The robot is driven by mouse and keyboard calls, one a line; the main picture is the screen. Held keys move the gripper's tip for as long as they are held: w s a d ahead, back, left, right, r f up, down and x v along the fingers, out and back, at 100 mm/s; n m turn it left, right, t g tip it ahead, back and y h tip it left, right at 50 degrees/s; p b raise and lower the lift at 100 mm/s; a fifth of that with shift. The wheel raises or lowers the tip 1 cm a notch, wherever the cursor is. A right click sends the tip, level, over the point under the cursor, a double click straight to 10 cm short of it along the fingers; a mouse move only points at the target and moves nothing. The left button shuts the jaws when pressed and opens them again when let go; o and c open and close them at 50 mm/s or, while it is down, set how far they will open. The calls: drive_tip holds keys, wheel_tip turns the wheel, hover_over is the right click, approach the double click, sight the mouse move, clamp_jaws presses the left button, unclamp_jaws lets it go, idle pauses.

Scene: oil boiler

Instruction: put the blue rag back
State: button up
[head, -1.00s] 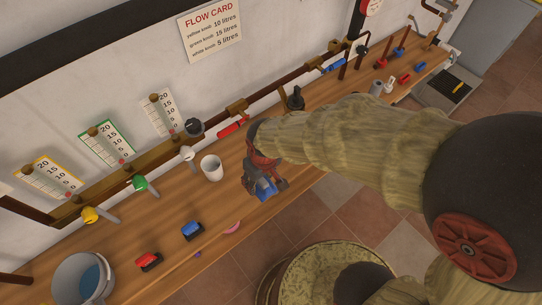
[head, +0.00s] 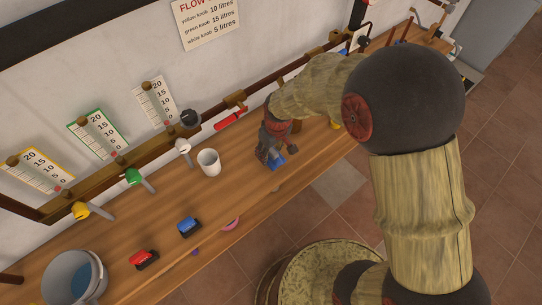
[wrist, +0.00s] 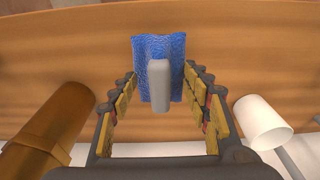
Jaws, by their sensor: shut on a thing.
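The blue rag (head: 276,161) is at my gripper (head: 272,155), over the middle of the wooden bench. In the wrist view the rag (wrist: 146,50) shows as a rough blue rectangle beyond the fingers of my gripper (wrist: 163,88). I cannot tell whether the rag touches the bench top.
A white mug (head: 208,162) stands left of my gripper. Red (head: 143,259) and blue (head: 188,226) blocks and a grey bucket (head: 75,278) are farther left. The wall-side pipe carries yellow, green and white knobs (head: 182,146). My arm hides part of the bench's right end.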

sight(271, 156)
drive_tip(key=shift+w+f+b, duration=0.2)
drive_tip(key=shift+f+b, duration=0.45)
drive_tip(key=shift+f, duration=1.15)
drive_tip(key=shift+f, duration=0.1)
drive_tip(key=o, duration=0.9)
drive_tip(key=shift+d, duration=0.1)
drive_tip(key=shift+o, duration=0.5)
